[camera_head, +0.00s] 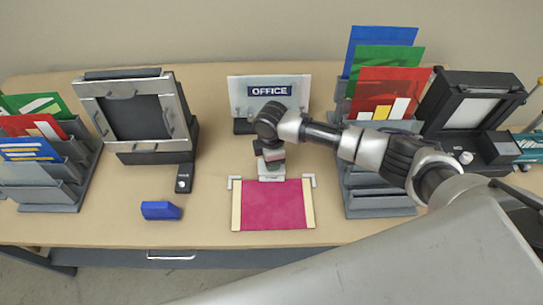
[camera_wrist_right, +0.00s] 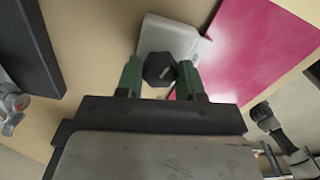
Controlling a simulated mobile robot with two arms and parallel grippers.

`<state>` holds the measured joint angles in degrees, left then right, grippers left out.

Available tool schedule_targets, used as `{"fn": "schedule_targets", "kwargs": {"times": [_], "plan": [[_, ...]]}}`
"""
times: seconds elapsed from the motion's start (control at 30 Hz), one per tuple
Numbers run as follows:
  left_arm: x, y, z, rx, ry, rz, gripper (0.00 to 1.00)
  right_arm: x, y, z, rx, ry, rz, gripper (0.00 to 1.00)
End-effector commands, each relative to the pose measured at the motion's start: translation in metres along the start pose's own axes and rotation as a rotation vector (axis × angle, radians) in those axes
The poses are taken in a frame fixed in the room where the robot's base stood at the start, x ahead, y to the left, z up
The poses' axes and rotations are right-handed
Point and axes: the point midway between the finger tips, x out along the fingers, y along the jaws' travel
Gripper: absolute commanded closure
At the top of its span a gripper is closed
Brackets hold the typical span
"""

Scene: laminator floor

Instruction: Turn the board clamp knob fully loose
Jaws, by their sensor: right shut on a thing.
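The board clamp knob (camera_wrist_right: 160,68) is a small dark faceted knob with a light mark on top, seen in the right wrist view. It sits at the light grey clamp block (camera_wrist_right: 188,38) by the edge of the magenta board (camera_wrist_right: 258,48). My right gripper (camera_wrist_right: 161,76) has its two green fingers on either side of the knob and is shut on it. In the head view my right gripper (camera_head: 271,165) reaches down over the clamp block (camera_head: 271,176) at the back edge of the magenta board (camera_head: 273,205), and hides the knob there. My left gripper is not in view.
An OFFICE sign (camera_head: 269,92) stands behind the arm. A blue block (camera_head: 160,210) and a small dark device (camera_head: 184,178) lie left of the board. Folder racks (camera_head: 60,190) stand at left and behind my right arm. The front table strip is clear.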

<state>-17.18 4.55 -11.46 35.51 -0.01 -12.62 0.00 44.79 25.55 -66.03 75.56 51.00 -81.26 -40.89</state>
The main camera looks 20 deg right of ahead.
Motion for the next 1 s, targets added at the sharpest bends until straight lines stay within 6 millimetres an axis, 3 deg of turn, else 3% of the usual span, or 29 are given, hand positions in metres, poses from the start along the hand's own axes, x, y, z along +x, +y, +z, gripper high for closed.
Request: {"fn": "schedule_targets", "kwargs": {"times": [0.4,0.97,1.0], "plan": [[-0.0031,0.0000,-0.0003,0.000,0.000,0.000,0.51,-0.0014,0.0009,-0.0010,-0.186,0.003,0.004,0.86],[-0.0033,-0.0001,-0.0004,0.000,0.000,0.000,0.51,-0.0015,0.0010,-0.0011,-0.212,0.003,0.004,0.86],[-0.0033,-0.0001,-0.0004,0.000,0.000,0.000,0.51,-0.0015,0.0010,-0.0011,-0.212,0.003,0.004,0.56]]}}
